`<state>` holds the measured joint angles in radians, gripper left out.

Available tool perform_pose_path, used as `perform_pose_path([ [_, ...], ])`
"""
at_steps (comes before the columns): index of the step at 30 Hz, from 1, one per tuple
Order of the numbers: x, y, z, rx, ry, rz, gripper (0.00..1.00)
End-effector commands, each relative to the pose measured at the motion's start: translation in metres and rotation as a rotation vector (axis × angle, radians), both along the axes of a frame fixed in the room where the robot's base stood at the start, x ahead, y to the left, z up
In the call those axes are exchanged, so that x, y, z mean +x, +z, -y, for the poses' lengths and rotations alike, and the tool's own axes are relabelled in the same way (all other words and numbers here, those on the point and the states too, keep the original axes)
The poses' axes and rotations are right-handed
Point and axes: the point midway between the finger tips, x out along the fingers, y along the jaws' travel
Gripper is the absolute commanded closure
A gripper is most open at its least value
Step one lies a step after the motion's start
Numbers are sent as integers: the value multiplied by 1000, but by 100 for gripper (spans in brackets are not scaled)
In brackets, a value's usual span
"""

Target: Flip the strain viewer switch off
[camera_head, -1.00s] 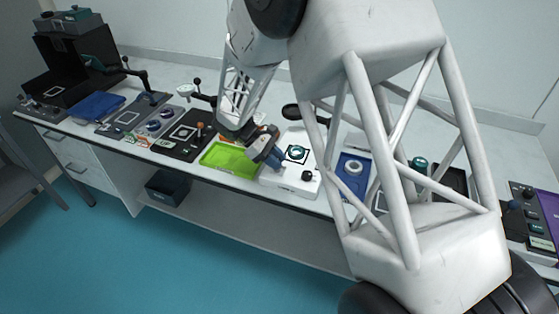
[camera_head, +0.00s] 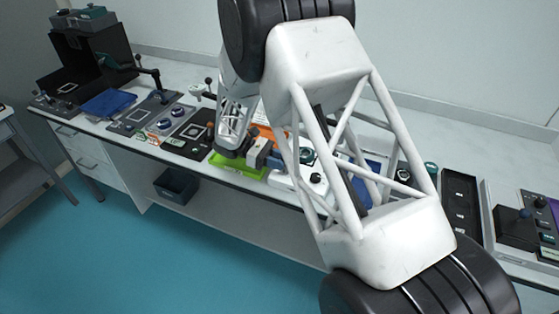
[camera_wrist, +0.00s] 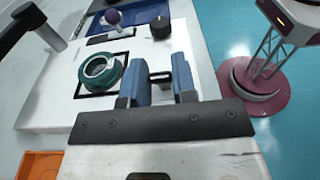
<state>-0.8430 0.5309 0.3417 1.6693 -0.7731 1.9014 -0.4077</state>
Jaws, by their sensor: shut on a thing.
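A white box (camera_head: 283,184), which I take to be the strain viewer, stands at the bench's front edge in the head view. In the wrist view its white top (camera_wrist: 60,112) carries a teal ring (camera_wrist: 100,72) in a black square frame and a black knob (camera_wrist: 160,28). My gripper (camera_wrist: 161,78) has its two blue fingers around a small black piece (camera_wrist: 160,75), apparently the switch. The fingers hide most of it, so its position cannot be read. In the head view my gripper (camera_head: 274,162) is low over the box's left end; my arm hides part of the box.
A green tray (camera_head: 235,169) lies left of the box. A blue tray (camera_head: 375,172) is to its right, partly behind my arm. Other devices crowd the bench.

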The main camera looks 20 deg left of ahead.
Motion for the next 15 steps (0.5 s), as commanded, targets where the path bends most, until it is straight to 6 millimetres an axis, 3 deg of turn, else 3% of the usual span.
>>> perform_pose_path([
  [7, 0, -1, 0, 0, 0, -1, 98],
  [8, 0, -1, 0, 0, 0, -1, 73],
  [12, 0, -1, 0, 1, 0, -1, 52],
  [15, 0, 0, 0, 1, 0, 0, 49],
])
